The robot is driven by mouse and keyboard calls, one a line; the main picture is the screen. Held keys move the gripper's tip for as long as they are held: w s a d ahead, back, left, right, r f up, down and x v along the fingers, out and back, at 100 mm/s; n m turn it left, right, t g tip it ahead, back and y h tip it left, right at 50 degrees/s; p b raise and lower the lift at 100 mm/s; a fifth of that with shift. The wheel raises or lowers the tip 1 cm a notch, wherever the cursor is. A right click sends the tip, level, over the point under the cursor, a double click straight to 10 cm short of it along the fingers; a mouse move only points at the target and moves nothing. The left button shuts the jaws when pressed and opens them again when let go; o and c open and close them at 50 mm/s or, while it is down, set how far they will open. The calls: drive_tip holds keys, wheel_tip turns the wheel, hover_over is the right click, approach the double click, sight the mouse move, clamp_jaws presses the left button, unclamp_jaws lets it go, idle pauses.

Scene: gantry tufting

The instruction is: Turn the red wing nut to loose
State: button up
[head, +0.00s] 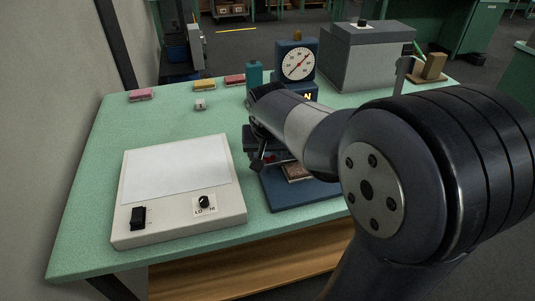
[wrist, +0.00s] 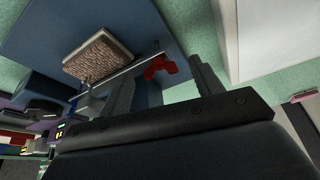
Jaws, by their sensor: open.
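The red wing nut (wrist: 160,67) shows in the wrist view, on a thin metal bar over the blue base of the gauge stand (wrist: 185,28). My gripper (wrist: 163,72) is open, with one finger on each side of the wing nut. Whether either finger touches it I cannot tell. In the head view my gripper (head: 262,158) hangs at the left side of the stand's blue base (head: 285,200), and my arm hides much of the stand. A brown tufted sample (wrist: 97,55) lies on the base beside the bar. Nothing is held in the jaws.
A white light box (head: 180,170) with a switch and knob lies to the left. The dial gauge (head: 298,62) and a grey box (head: 365,55) stand behind. Several small coloured blocks lie at the back left. The green table (head: 85,215) is bare along its left edge.

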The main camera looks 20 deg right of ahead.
drive_tip(key=shift+w+f, duration=0.1)
drive_tip(key=shift+f, duration=0.2)
drive_tip(key=shift+c, duration=0.4)
drive_tip(key=c, duration=0.9)
